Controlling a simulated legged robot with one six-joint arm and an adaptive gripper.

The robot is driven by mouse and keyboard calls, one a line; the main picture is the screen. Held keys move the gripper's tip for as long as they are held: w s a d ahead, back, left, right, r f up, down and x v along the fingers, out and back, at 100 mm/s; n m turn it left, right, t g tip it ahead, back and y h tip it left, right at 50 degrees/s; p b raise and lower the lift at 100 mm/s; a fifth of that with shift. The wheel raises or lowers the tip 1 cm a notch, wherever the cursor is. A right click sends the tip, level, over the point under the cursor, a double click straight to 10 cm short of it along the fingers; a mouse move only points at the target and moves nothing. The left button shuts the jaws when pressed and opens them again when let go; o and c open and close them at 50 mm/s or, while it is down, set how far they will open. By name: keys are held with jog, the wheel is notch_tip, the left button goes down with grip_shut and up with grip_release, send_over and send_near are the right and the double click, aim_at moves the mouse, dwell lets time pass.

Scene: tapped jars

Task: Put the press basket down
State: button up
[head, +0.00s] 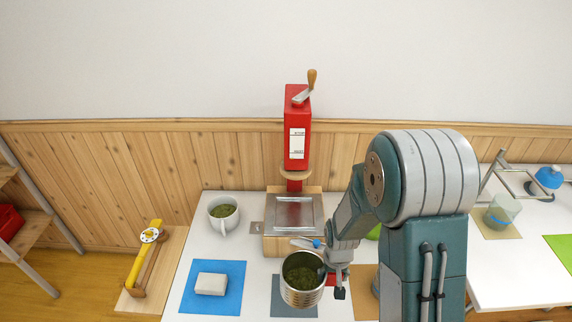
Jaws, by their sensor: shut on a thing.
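The press basket (301,292) is a metal cup with dark green stuff inside. It is at the front middle of the white table in the head view, over or on a dark grey mat (280,306). I cannot tell whether its base touches the mat. My gripper (326,273) is at the basket's right side and shut on it. The arm hides part of the gripper and the table behind. A red press (297,135) with a crank on top stands behind, over a wooden base with a metal tray (294,213).
A white mug (223,214) with green contents stands back left. A white block (211,284) lies on a blue mat (234,272). A yellow tool (144,258) rests on a wooden board at far left. A second table at right holds a clear cup (501,213) and a metal frame.

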jog(key=w+d+r, duration=0.2)
jog(key=w+r, duration=0.1)
jog(key=w, duration=0.8)
jog(key=shift+w+r, duration=0.15)
jog(key=shift+r, duration=0.2)
jog(key=s+a+f, duration=0.1)
jog(key=s+f, duration=0.1)
jog(key=s, duration=0.8)
jog(key=s+a+f, duration=0.2)
jog(key=s+f, duration=0.1)
jog(key=s, duration=0.7)
jog(key=shift+w+a+f, duration=0.2)
jog(key=shift+w+f, duration=3)
jog(key=shift+w, duration=0.2)
jog(key=shift+w+a+f, duration=0.2)
jog(key=shift+w+f, duration=2.95)
jog(key=shift+w, duration=0.25)
